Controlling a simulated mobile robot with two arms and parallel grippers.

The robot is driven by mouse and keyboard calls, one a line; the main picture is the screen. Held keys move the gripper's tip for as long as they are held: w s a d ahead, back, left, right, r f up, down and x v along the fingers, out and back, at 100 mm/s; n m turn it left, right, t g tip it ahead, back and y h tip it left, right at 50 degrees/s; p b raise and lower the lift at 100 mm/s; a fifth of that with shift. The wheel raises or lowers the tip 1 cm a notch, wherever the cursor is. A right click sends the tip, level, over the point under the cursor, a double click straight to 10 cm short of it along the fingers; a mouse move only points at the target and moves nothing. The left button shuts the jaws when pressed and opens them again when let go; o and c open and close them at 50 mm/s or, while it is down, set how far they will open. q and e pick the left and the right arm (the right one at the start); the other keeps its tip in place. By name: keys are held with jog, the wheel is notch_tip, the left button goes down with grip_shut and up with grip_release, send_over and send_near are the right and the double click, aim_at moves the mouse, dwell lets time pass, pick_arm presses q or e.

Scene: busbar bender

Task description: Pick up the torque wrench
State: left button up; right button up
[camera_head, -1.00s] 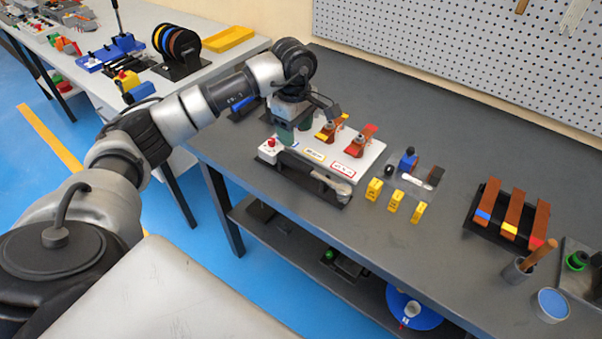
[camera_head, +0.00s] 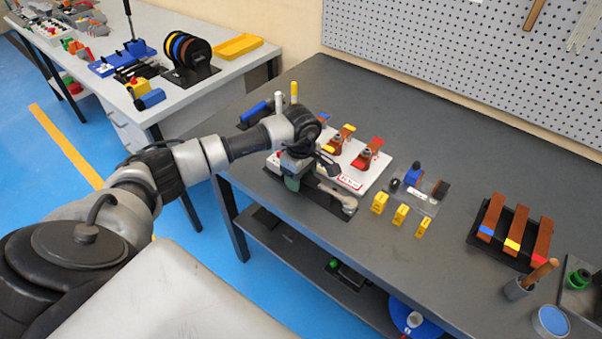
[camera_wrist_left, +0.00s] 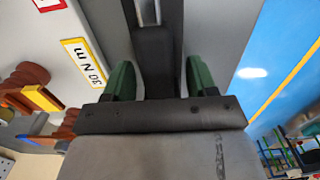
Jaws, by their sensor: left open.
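The torque wrench (camera_head: 349,205) lies in a dark holder (camera_head: 328,197) along the front of a white board. Its grey rounded end shows at the right; my left gripper and wrist hide the other end. My left gripper (camera_head: 293,182) is over the left end of the holder. In the left wrist view, its green fingers (camera_wrist_left: 160,78) are open, on either side of the dark holder. A thin grey piece, perhaps the wrench's shaft (camera_wrist_left: 147,12), shows ahead of them. Nothing is visibly gripped; I cannot tell contact. My right gripper is not in view.
The white board (camera_head: 372,178) behind the wrench carries brown, red and yellow clamp-like pieces (camera_head: 368,155). Several yellow blocks (camera_head: 401,214) stand to its right. A rack of copper-coloured bars (camera_head: 513,235) is farther right.

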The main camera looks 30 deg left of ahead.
pick_arm(q)
grip_shut()
jog(key=shift+r, duration=0.1)
